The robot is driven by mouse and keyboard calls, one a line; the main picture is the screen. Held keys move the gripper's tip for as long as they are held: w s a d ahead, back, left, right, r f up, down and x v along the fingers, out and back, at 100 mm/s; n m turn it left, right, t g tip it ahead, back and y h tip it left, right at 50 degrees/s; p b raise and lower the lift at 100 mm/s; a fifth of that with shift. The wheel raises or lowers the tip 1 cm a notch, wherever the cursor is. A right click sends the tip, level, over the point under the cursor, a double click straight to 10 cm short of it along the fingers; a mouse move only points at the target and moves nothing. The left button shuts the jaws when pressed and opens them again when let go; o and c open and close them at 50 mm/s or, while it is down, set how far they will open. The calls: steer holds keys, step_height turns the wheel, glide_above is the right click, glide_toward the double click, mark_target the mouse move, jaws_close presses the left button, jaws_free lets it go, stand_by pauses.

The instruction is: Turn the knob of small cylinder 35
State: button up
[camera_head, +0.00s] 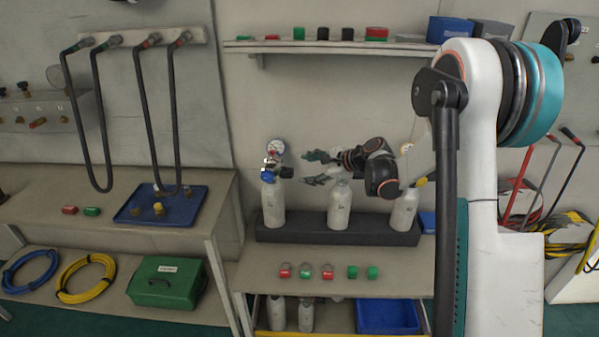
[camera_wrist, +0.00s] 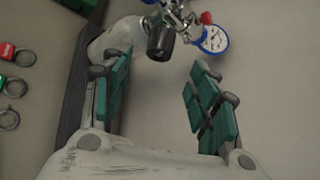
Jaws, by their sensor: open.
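Three pale small cylinders stand in a dark rack: a left one (camera_head: 272,203), a middle one (camera_head: 339,207) and a right one (camera_head: 405,209). Their numbers are too small to read. The left one carries a metal valve, a blue-rimmed gauge (camera_head: 275,147) and a black knob (camera_head: 286,172) on its right side. In the wrist view the black knob (camera_wrist: 160,43) lies beyond the fingertips, between the finger lines, with the gauge (camera_wrist: 214,39) to its right. My gripper (camera_head: 304,168) is open and empty, pointing left toward this knob, apart from it; its teal fingers show in the wrist view (camera_wrist: 158,70).
The dark rack (camera_head: 315,232) sits on a bench with red and green tags (camera_head: 327,271) in front. A shelf (camera_head: 330,47) hangs above. A blue tray (camera_head: 165,215) with brass fittings lies on the left bench. My arm hides part of the right side.

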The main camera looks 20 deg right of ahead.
steer(key=shift+v, duration=1.4)
